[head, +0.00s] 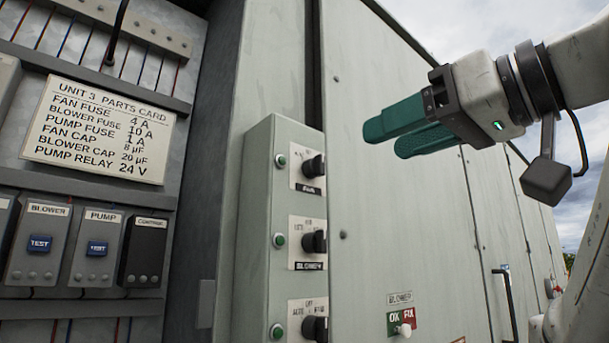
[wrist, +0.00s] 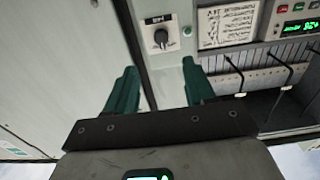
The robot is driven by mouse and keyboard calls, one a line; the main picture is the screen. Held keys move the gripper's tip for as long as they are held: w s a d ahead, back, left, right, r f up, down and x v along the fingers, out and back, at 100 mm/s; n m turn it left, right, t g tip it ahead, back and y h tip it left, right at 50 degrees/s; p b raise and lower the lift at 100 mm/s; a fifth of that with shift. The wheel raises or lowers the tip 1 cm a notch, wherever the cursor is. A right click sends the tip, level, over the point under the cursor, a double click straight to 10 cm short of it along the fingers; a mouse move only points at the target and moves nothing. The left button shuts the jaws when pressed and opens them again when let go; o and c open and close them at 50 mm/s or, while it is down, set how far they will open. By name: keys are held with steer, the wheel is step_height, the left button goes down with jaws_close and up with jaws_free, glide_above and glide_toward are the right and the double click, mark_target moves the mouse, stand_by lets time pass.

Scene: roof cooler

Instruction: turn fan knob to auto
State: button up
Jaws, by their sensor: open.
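The fan knob (head: 314,166) is the black top knob on the grey-green control box (head: 258,200), beside a small green light (head: 281,160). Its label is blurred, so the marked setting it points at cannot be read. In the wrist view, which looks upside down, a single black knob, apparently the fan knob (wrist: 161,38), sits between and beyond the fingers. My gripper (head: 388,138), with green fingers, is open and empty, to the right of the knob and apart from it. Both fingers also show in the wrist view (wrist: 160,85).
The blower knob (head: 314,241) and another black knob (head: 314,329) sit below on the same box. A parts card (head: 98,130) and several relay modules (head: 90,248) are at left.

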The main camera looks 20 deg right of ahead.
mark_target(323, 163)
steer(key=p+x, duration=0.2)
steer(key=x, duration=0.9)
steer(key=shift+w+a, duration=0.1)
steer(key=shift+a, duration=0.05)
steer(key=shift+c, duration=0.5)
jaws_close()
